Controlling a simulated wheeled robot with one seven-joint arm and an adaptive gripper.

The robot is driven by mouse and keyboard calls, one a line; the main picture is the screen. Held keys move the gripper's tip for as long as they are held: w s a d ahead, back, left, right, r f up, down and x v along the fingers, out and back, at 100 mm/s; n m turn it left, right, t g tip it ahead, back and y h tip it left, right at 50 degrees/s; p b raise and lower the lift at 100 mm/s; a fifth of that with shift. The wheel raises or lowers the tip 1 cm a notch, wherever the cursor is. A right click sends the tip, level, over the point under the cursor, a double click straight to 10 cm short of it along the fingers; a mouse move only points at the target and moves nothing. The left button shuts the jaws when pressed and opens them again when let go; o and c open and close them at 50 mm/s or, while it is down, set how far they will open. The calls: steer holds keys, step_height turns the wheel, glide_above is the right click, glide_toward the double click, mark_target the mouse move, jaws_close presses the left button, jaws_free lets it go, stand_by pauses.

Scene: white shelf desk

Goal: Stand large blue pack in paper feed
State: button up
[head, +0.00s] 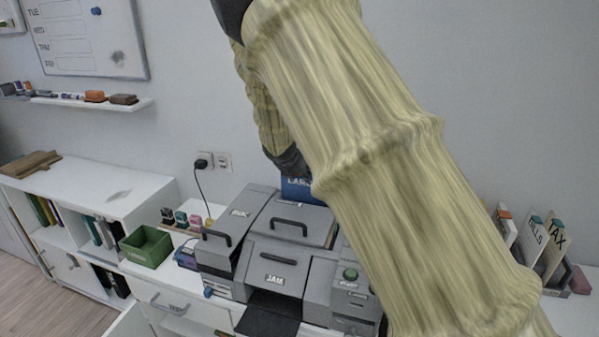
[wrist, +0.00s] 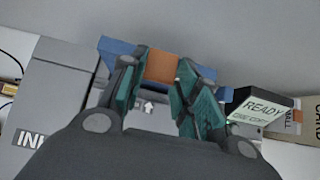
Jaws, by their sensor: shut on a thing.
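The large blue pack (head: 296,189) shows in the head view at the back of the grey printer (head: 290,220), with part of a white label visible. My arm hides its right side. In the wrist view the blue pack (wrist: 115,50) spans behind my gripper (wrist: 160,85), whose teal fingers are shut on it around an orange patch. The pack's lower edge is hidden, so I cannot tell whether it touches the paper feed. A white up arrow (wrist: 149,106) on grey shows between the fingers.
Left of the printer are a green bin (head: 148,246) and small stamps (head: 181,219). Upright TAX and BILLS folders (head: 548,250) stand at the right. The READY display (wrist: 262,107) is close to my right finger. A wall outlet (head: 214,161) is behind.

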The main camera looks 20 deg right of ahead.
steer(key=o, duration=1)
steer(key=shift+o, duration=0.2)
step_height(320, 180, up, 10)
stand_by(0.4)
